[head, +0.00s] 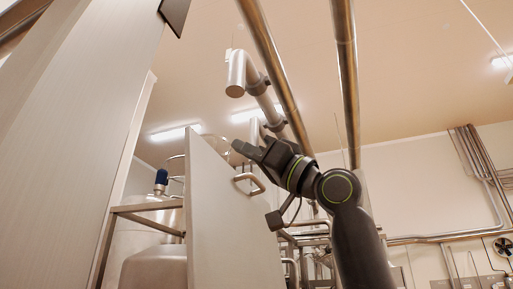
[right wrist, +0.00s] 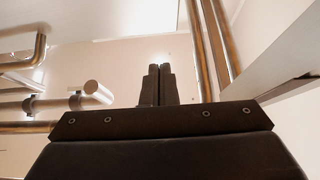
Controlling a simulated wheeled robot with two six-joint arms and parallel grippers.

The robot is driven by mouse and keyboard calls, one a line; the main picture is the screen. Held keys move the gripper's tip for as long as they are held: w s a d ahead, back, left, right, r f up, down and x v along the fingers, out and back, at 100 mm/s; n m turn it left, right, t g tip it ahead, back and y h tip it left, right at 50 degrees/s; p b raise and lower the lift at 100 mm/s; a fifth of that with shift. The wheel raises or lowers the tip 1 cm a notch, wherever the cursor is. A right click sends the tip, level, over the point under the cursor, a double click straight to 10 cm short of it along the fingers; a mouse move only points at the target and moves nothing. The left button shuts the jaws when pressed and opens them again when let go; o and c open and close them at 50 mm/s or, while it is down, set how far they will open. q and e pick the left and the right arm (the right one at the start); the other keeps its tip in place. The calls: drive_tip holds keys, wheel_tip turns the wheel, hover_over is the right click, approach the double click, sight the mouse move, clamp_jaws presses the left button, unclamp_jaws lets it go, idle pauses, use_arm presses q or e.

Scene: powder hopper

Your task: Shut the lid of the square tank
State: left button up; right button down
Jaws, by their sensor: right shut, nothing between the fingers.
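A flat grey panel, which looks like the raised lid (head: 225,220) of the square tank, stands steeply upright in the middle of the head view. A bent metal handle (head: 250,184) is on its right face. The tank's own opening is not clearly visible. My right gripper (head: 240,148) is shut and empty, close to the panel's upper edge and above the handle; I cannot tell whether it touches the panel. In the right wrist view its shut fingers (right wrist: 160,72) point up toward the ceiling with nothing between them. My left gripper is not in view.
Thick metal pipes (head: 346,80) run overhead, and a pipe with an open end (head: 237,75) hangs above my right gripper. A large grey panel (head: 75,130) fills the left side. A rounded steel vessel (head: 150,245) stands behind a metal frame (head: 148,206).

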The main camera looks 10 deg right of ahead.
sight(198, 141)
drive_tip(key=w+a+p, duration=0.1)
drive_tip(key=a, duration=0.1)
drive_tip(key=w+a+r+p, duration=0.1)
drive_tip(key=a, duration=0.1)
drive_tip(key=w+a+r+p, duration=0.1)
drive_tip(key=w+a, duration=0.1)
drive_tip(key=shift+r+p, duration=0.15)
drive_tip(key=shift+p, duration=0.15)
drive_tip(key=shift+w+a, duration=0.25)
drive_tip(key=shift+s+d, duration=0.1)
drive_tip(key=shift+s, duration=0.05)
